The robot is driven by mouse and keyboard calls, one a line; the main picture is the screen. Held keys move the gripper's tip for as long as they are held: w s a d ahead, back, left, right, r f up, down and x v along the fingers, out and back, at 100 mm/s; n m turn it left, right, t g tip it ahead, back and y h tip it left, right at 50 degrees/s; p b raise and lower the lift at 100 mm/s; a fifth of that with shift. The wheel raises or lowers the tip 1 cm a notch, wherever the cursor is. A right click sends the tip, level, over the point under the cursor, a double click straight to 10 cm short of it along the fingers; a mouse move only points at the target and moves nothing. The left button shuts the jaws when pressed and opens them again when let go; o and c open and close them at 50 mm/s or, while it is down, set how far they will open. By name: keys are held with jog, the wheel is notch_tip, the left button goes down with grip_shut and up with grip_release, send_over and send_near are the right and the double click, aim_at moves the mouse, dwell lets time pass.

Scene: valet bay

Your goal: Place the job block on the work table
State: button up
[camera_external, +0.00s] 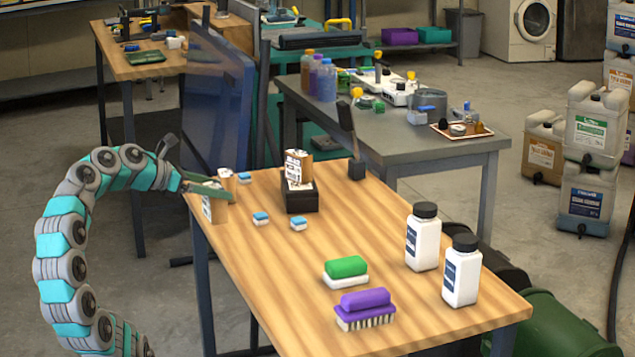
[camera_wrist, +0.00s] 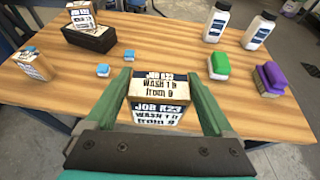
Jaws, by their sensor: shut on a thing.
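My gripper (camera_external: 218,190) is at the left edge of the wooden work table (camera_external: 335,240). Its green fingers are shut on the job block (camera_external: 214,209), a wood-coloured block with a printed label. In the wrist view the job block (camera_wrist: 158,103) sits between the fingers, and its label reads "JOB R23 WASH 1 D from 9". It appears upright at the near edge of the table (camera_wrist: 175,55), low over or touching the top; I cannot tell which. A similar block (camera_wrist: 35,66) stands apart on the table, partly behind my gripper in the external view.
A black holder (camera_external: 300,200) bears another printed block (camera_external: 298,168). Small blue-and-white blocks (camera_external: 261,218) lie nearby. A green brush (camera_external: 346,270), a purple brush (camera_external: 365,308) and two white bottles (camera_external: 423,238) stand toward the right. The table's middle is clear. A blue translucent panel (camera_external: 215,105) stands behind.

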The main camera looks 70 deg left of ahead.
jog(key=w+a+r+n+y, duration=0.2)
jog(key=w+a+r, duration=0.1)
jog(key=r, duration=0.7)
jog(key=w+r, duration=0.5)
jog(key=w, duration=0.5)
jog(key=w+d+f+m+h, duration=0.15)
jog(key=w+d+f, duration=0.35)
jog(key=w, duration=0.5)
jog(key=w+d+f+m+h, duration=0.1)
jog(key=w+d+f+h, duration=0.15)
jog(key=w+d, duration=0.6)
jog(key=s+d+r+m+g+h+p, duration=0.2)
jog(key=s+m+h, duration=0.45)
jog(key=s, duration=0.25)
jog(key=shift+s+d+f+m+g+h+p, duration=0.25)
jog(key=shift+s+d+f+m+g+h, duration=0.7)
jog(key=shift+s+f+m+g, duration=1.65)
jog(key=shift+s+d+f+m+g+h+p, duration=0.3)
jog(key=shift+s+d+f+m+g+h, duration=0.7)
jog(key=shift+f, duration=3.25)
jog(key=shift+s+d+f+m+g+h+p, duration=0.25)
jog(key=shift+s+d+f+m+g+h, duration=0.65)
jog(key=shift+f+m+g, duration=1.9)
jog(key=shift+s+a+f+n+t, duration=0.15)
jog(key=shift+f+n+t, duration=0.1)
jog(key=shift+f+t, duration=0.1)
jog(key=shift+s+a+f+n+t, duration=0.1)
jog(key=shift+a+f+n+t, duration=0.05)
jog(key=shift+f+n+t, duration=0.15)
